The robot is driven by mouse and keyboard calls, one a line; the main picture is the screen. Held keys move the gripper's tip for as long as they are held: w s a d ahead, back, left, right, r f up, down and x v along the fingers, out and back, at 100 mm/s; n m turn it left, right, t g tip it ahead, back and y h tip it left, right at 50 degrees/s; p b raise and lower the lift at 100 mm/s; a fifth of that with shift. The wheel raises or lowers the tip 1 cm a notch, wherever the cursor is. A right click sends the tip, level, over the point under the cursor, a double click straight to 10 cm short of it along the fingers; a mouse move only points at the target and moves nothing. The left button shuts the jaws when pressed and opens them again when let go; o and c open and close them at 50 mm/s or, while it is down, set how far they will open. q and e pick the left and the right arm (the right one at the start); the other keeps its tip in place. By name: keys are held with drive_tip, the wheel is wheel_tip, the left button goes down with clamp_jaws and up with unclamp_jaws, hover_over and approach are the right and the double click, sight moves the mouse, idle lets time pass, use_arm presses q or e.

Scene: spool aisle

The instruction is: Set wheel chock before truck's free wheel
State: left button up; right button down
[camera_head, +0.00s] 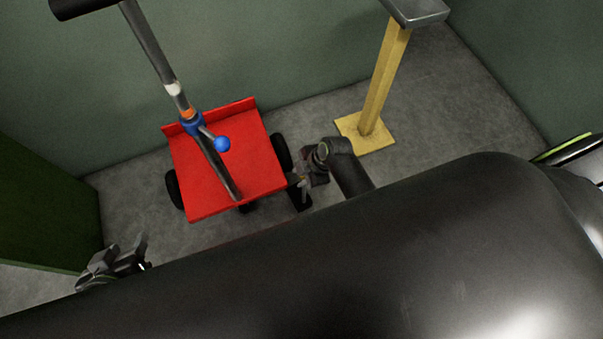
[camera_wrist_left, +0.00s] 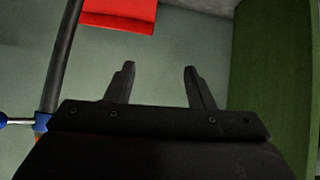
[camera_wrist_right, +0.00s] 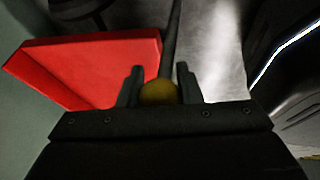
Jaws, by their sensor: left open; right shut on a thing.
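The truck (camera_head: 225,165) is a red platform with black wheels on the grey floor. Its right wheel (camera_head: 282,152) and left wheel (camera_head: 173,188) show at its sides. My right gripper (camera_head: 303,182) is low beside the truck's right edge. It is shut on a yellow-brown round knob (camera_wrist_right: 158,92), seen between its fingers in the right wrist view. A dark piece (camera_head: 301,200) below that gripper looks like the wheel chock; whether it touches a wheel or the floor I cannot tell. My left gripper (camera_head: 143,250) is open and empty, left of the truck.
A dark pole with a blue collar and blue ball (camera_head: 222,144) rises from the truck. A yellow post on a yellow base (camera_head: 350,126) stands to the right. Green walls close off the back, and a green panel (camera_head: 45,200) stands at left. Bare floor lies between truck and post.

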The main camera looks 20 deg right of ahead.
use_arm(q)
drive_tip(key=shift+w+a+r+t+y+b, duration=0.5)
drive_tip(key=shift+w+r+t, duration=1.4)
drive_tip(key=shift+r, duration=1.1)
drive_tip(key=shift+w+a+r+t+y+b, duration=0.45)
drive_tip(key=shift+w+r+t, duration=0.95)
drive_tip(key=shift+r+t, duration=1.25)
drive_tip(key=s+d+r+m+t+h+b, duration=0.1)
drive_tip(key=s+r+m+t, duration=0.1)
drive_tip(key=r+t, duration=0.2)
drive_tip(key=s+d+r+m+t+h+b, duration=0.1)
drive_tip(key=r+t, duration=0.3)
drive_tip(key=r, duration=0.5)
drive_tip(key=shift+s+d+r+m, duration=0.15)
drive_tip(key=shift+s+r+m, duration=0.1)
drive_tip(key=shift+s+m, duration=0.15)
use_arm(e)
drive_tip(key=w+f, duration=0.1)
drive_tip(key=w, duration=0.7)
drive_tip(key=shift+f, duration=0.35)
drive_tip(key=shift+a, duration=0.1)
drive_tip(key=c, duration=0.9)
unclamp_jaws()
drive_tip(key=shift+c, duration=0.2)
